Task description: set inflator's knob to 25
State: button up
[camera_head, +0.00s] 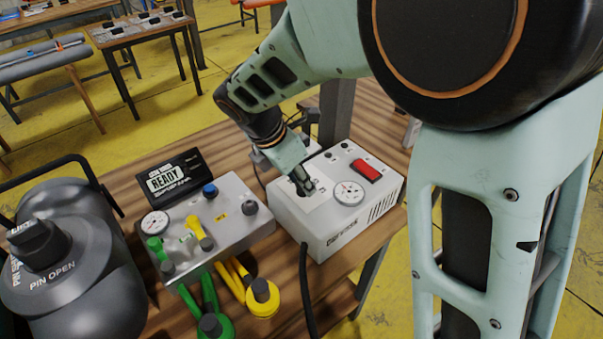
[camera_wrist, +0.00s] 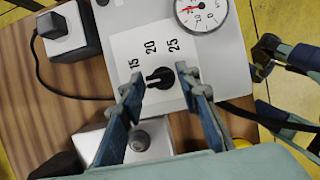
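The inflator (camera_head: 380,204) is a white box on the wooden table. Its knob (camera_wrist: 160,77) is black and round with a raised grip and a white mark on its left side. The numbers 15, 20 and 25 run in an arc above it on a white plate (camera_wrist: 122,45). The white mark points left, on the side of the 15 and away from the 25. My gripper (camera_wrist: 164,86) is open, with one finger on each side of the knob and visible gaps between. In the head view my gripper (camera_head: 303,187) is low over the inflator's top and hides the knob.
The inflator's top also bears a gauge (camera_head: 349,193) and a red switch (camera_head: 365,170). A grey valve box (camera_head: 232,226) and a black READY display (camera_head: 173,176) stand to the left. A large dark cylinder (camera_head: 75,265) is at far left. A black hose (camera_head: 306,290) hangs in front.

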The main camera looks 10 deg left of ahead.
grip_shut()
jog(key=shift+r+m+p, duration=0.1)
jog(key=shift+m+p, duration=0.2)
jog(key=shift+w+m+g+h+p, duration=0.1)
jog(key=shift+m+g+h+p, duration=0.25)
jog(key=shift+m+p, duration=0.5)
jog(key=m+g+p, duration=0.1)
jog(key=m, duration=0.3)
jog(key=shift+w+h+p, duration=0.15)
jog(key=shift+h+p, duration=0.2)
jog(key=m+g+p, duration=0.1)
jog(key=m, duration=0.1)
jog(key=m+g+p, duration=0.1)
jog(key=m, duration=0.2)
jog(key=shift+w+g, duration=0.15)
jog(key=shift+g, duration=0.1)
jog(key=m+g+p, duration=0.1)
jog(key=m, duration=0.2)
jog(key=m+g+y+p, duration=0.1)
jog(key=m, duration=0.2)
jog(key=shift+w+d+m, duration=0.15)
jog(key=shift+m, duration=0.2)
jog(key=m+y, duration=0.1)
jog(key=m, duration=0.2)
jog(key=m+g+y, duration=0.1)
jog(key=m, duration=0.1)
jog(key=shift+d+m+p, duration=0.2)
jog(key=shift+m+p, duration=0.1)
jog(key=shift+m, duration=0.1)
